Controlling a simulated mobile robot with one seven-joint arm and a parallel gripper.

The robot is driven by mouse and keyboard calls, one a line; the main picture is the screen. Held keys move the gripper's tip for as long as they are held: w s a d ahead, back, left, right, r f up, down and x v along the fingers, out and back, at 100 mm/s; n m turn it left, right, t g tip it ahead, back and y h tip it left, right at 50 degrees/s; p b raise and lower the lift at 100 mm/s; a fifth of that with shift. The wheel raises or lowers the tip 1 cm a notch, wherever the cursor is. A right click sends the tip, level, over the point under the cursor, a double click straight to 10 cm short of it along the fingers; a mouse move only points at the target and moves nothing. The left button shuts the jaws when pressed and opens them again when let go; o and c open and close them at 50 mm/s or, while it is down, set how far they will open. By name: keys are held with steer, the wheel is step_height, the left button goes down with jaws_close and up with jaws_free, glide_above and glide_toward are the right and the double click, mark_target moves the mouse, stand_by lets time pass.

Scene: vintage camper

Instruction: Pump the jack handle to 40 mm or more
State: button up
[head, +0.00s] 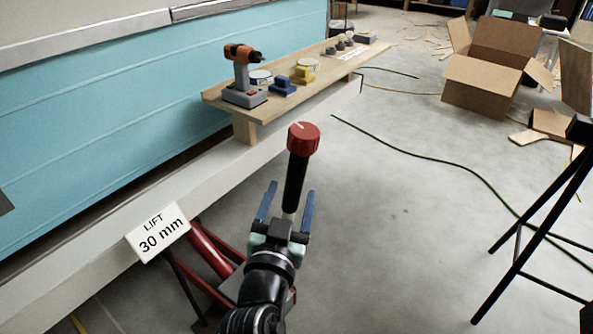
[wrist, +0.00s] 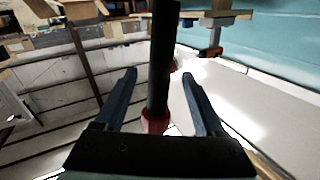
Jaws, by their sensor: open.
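The jack handle (head: 295,182) stands nearly upright in the head view, with a black grip and a red knob (head: 303,138) on top. My gripper (head: 288,190) is open, with one blue finger on each side of the handle's lower part. In the wrist view the dark handle (wrist: 161,60) runs between the two spread fingers of my gripper (wrist: 158,74), with visible gaps. The red jack (head: 208,250) is at the camper's lower edge, partly hidden by my arm. A white sign (head: 158,232) beside it reads "LIFT 30 mm".
A wooden shelf (head: 215,97) along the blue camper wall (head: 130,105) holds an orange drill (head: 243,75), blue and yellow blocks and other small items. An open cardboard box (head: 485,85) stands at the back right. A black stand (head: 530,235) is at right. Open floor lies between, crossed by a green cable.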

steer(key=w, duration=0.2)
steer(key=w+d+b, duration=0.1)
steer(key=w, duration=0.5)
steer(key=shift+d, duration=0.15)
steer(key=shift+c, duration=0.2)
jaws_close()
stand_by(1.0)
